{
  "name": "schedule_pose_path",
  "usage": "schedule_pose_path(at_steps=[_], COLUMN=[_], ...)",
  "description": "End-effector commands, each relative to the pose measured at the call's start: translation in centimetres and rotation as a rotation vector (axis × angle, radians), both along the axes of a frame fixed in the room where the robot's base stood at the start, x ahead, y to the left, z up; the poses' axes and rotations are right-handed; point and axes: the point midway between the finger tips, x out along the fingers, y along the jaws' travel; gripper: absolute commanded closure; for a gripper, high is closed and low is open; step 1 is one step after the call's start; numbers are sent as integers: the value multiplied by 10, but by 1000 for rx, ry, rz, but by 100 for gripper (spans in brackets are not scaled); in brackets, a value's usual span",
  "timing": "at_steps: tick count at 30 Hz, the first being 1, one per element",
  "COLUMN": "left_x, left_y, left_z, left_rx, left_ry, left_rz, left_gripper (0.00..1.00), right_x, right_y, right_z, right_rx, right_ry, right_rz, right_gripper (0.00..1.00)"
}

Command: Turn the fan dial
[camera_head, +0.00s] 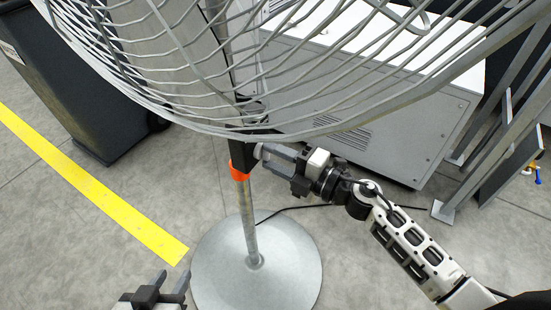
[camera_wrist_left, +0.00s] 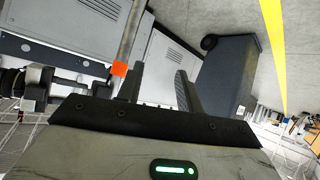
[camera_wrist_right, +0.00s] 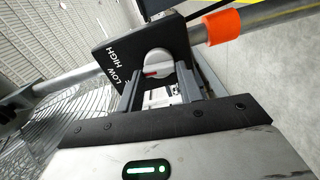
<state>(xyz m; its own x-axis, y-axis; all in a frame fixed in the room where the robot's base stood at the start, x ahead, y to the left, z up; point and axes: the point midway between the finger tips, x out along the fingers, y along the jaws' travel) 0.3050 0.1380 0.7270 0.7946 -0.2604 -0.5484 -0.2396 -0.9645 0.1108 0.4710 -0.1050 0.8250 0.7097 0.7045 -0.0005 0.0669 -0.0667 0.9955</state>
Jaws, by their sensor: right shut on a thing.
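The pedestal fan's wire cage (camera_head: 330,70) fills the top of the head view, above its pole (camera_head: 248,215) and round base (camera_head: 257,265). A black control box (camera_wrist_right: 110,45) marked LOW and HIGH is on the pole. The pale, round fan dial (camera_wrist_right: 154,63) is on that box, between the fingers of my right gripper (camera_wrist_right: 162,88). My right gripper (camera_head: 268,154) is shut on the dial, coming from the right in the head view. My left gripper (camera_head: 170,282) is open and empty, low and left of the base; its fingers stand apart in the left wrist view (camera_wrist_left: 161,85).
An orange collar (camera_head: 240,171) is on the pole below the box. A dark bin (camera_head: 80,95) stands at the left by a yellow floor line (camera_head: 90,185). A grey machine cabinet (camera_head: 400,130) stands behind the fan. A cable (camera_head: 300,207) lies on the floor.

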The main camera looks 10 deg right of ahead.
Motion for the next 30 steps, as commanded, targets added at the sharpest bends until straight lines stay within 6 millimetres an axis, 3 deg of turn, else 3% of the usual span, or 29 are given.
schedule_pose_path(at_steps=[18, 30], left_x=[-1, 0], left_y=[-4, -4], left_z=[-12, -15], left_rx=[-47, -45], left_ry=[-10, -28], left_rz=[10, 11], left_gripper=[64, 64], right_x=[0, 0], right_y=[-1, -2], right_z=[-6, -5], right_rx=[-412, -589], right_ry=[-406, -581], right_rz=[0, 2], right_gripper=[86, 86])
